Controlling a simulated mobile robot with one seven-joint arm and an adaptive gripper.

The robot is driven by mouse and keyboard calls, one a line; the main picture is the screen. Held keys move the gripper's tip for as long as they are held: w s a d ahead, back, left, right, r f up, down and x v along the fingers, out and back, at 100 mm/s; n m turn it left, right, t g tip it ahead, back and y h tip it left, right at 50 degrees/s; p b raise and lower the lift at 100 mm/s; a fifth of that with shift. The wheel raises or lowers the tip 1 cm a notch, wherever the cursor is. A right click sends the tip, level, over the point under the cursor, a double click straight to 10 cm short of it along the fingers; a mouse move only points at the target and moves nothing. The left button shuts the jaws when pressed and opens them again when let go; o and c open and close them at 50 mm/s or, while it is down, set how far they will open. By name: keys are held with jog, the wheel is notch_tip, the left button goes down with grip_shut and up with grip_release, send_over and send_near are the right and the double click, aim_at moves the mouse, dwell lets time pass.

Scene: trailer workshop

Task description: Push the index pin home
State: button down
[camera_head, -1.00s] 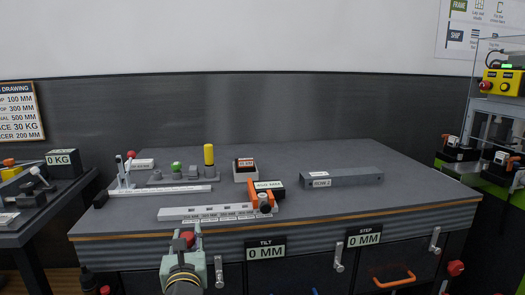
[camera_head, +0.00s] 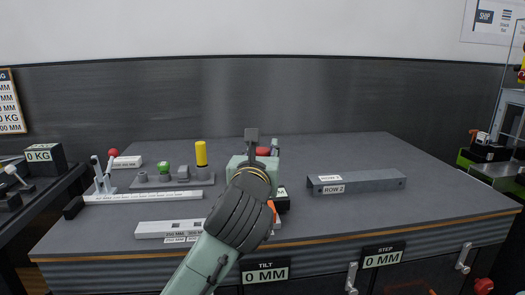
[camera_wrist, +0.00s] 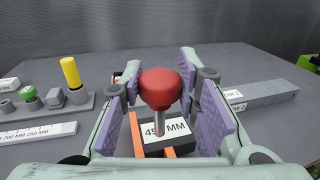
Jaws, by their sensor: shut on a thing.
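The index pin has a red knob (camera_wrist: 160,88) and a steel shank (camera_wrist: 159,122). In the wrist view it stands upright between the purple pads of my gripper (camera_wrist: 163,100), which is shut on it. In the head view the red knob (camera_head: 263,151) shows beside my gripper (camera_head: 262,146). Below the pin is the dark stop block, with a white label (camera_wrist: 168,130) partly hidden by the shank and orange sides (camera_wrist: 139,136). In the head view my arm hides most of this block. I cannot tell how deep the shank sits.
A pale scale bar (camera_head: 168,229) lies at the front left of the bench. Behind it are another long white rule (camera_head: 150,197) and a grey stand with a yellow post (camera_head: 201,154). A grey ROW bar (camera_head: 358,182) lies to the right. The back of the bench is clear.

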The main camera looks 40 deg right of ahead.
jog(key=shift+a, duration=0.15)
jog(key=shift+s, duration=0.15)
notch_tip(320, 180, down, 6)
jog(key=b, duration=0.5)
jog(key=shift+r, duration=0.15)
jog(key=shift+f+b, duration=2.5)
jog(key=shift+f, duration=0.3)
dwell(1.0)
jog(key=c, duration=1.2)
grip_release()
jog(key=shift+o, duration=0.2)
jog(key=v, duration=0.7)
jog(key=shift+s+a, duration=0.15)
jog(key=shift+a, duration=0.05)
